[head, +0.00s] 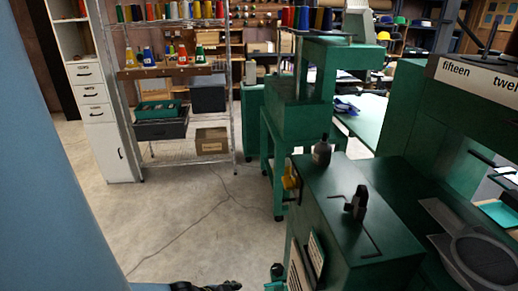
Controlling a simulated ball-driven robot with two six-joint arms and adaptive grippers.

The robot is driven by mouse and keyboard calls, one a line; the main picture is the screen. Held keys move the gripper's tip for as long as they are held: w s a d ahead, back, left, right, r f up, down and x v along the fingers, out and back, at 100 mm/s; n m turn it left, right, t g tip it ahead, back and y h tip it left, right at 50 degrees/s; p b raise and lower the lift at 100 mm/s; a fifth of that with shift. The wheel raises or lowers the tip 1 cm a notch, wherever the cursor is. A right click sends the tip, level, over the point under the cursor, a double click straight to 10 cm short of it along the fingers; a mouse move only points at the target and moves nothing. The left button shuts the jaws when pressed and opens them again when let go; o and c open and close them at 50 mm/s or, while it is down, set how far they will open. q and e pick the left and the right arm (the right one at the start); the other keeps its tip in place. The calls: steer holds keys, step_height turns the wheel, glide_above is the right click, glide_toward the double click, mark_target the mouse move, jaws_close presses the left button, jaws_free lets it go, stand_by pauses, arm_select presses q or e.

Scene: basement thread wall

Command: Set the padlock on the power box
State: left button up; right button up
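I cannot make out a padlock for sure. A small yellow item (291,180) hangs on the left side of the near green cabinet (335,210); it is too small to tell what it is. A small black object (356,203) stands on that cabinet's top beside a thin bent black rod. No box is clearly marked as the power box. A dark piece that looks like my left gripper (205,287) just shows at the bottom edge, mostly cut off, and its fingers cannot be read. My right gripper is not in view.
A dark bottle (321,152) stands on the near cabinet's back edge. Green machines (300,110) fill the middle and right. A wire shelf (170,75) with thread cones and bins is at the back left. The concrete floor (205,215) is open, with a thin dark line across it.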

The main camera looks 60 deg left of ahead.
arm_select(q)
steer(key=s+d+f+g, duration=0.3)
steer(key=s+d+f, duration=0.1)
steer(key=s, duration=0.6)
steer(key=s+d+f+g, duration=0.3)
steer(key=s+f, duration=0.4)
steer(key=s, duration=0.2)
steer(key=shift+s+d+f+h, duration=0.3)
steer(key=shift+s+d, duration=0.1)
step_height(320, 180, down, 21)
steer(key=s+b, duration=0.1)
steer(key=b, duration=1.9)
steer(key=shift+g+b, duration=0.35)
steer(key=shift+g, duration=0.05)
steer(key=shift+s+r, duration=0.1)
